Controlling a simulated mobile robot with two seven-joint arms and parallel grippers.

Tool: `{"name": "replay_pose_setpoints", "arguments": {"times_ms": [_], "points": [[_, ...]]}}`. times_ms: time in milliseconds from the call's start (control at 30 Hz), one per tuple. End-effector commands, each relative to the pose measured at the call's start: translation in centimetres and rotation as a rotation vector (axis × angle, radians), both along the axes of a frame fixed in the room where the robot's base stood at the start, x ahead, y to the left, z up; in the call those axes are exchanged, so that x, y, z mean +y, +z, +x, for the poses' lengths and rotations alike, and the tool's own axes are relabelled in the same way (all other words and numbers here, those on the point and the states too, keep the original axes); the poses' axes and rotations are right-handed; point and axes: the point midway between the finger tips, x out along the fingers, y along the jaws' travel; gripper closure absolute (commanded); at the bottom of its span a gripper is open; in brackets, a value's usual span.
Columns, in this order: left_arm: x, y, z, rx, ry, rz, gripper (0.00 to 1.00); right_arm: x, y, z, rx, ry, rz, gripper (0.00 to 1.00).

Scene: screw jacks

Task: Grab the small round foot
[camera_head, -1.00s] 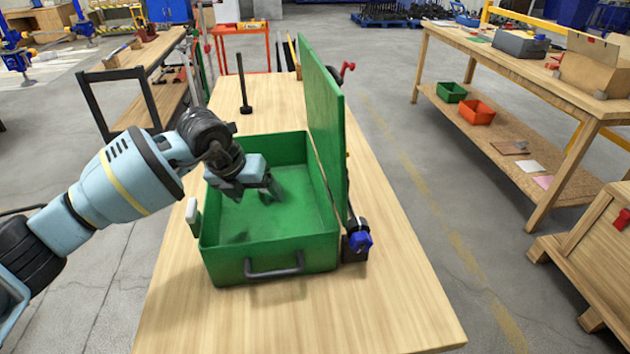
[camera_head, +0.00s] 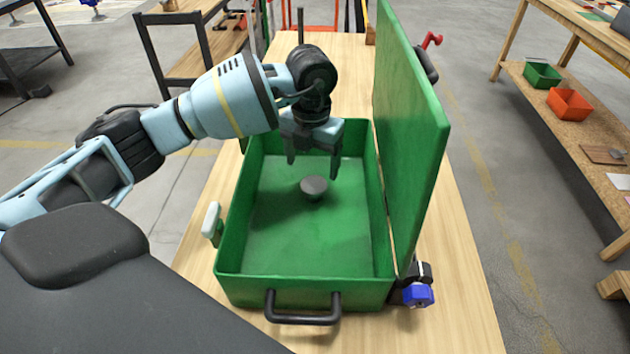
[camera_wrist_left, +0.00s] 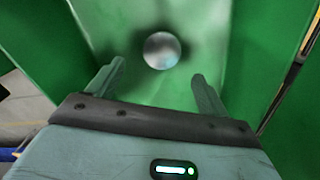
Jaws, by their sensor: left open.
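The small round foot (camera_head: 313,187) is a grey disc-like piece on the floor of the open green box (camera_head: 232,262). In the left wrist view the foot (camera_wrist_left: 161,50) shows as a shiny round disc beyond the fingertips, roughly centred between them. My left gripper (camera_head: 312,171) is open and empty, pointing down into the box, a little behind and above the foot. Its two fingers (camera_wrist_left: 158,72) are wide apart in the left wrist view and do not touch the foot. My right gripper is not in view.
The box's green lid (camera_head: 415,125) stands upright along its right side. A black handle (camera_head: 303,318) is at the front. A blue-knobbed part (camera_head: 418,294) lies right of the box, and a pale-topped piece (camera_head: 212,221) stands at its left. The wooden table (camera_head: 455,310) is bare in front.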

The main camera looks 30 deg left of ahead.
Motion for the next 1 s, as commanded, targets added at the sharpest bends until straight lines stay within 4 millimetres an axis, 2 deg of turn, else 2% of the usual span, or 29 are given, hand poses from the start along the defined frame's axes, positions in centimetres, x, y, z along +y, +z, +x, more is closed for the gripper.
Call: {"name": "replay_pose_setpoints", "arguments": {"times_ms": [133, 300, 533, 800, 1000], "points": [[0.0, -0.6, 0.0, 0.002, 0.000, 0.001, 0.21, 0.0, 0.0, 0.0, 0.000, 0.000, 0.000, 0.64], [0.0, -2.3, 0.0, 0.003, 0.000, 0.000, 0.21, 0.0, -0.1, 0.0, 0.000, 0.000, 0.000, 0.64], [0.0, -3.1, 0.2, 0.001, 0.000, -0.001, 0.21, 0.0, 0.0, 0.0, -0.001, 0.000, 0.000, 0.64], [-0.1, -6.6, 0.8, 0.001, 0.000, 0.000, 0.21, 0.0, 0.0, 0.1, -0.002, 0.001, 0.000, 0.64], [-0.1, -7.8, 0.8, 0.000, -0.001, -0.001, 0.21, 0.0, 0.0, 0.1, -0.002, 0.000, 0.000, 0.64]]}}
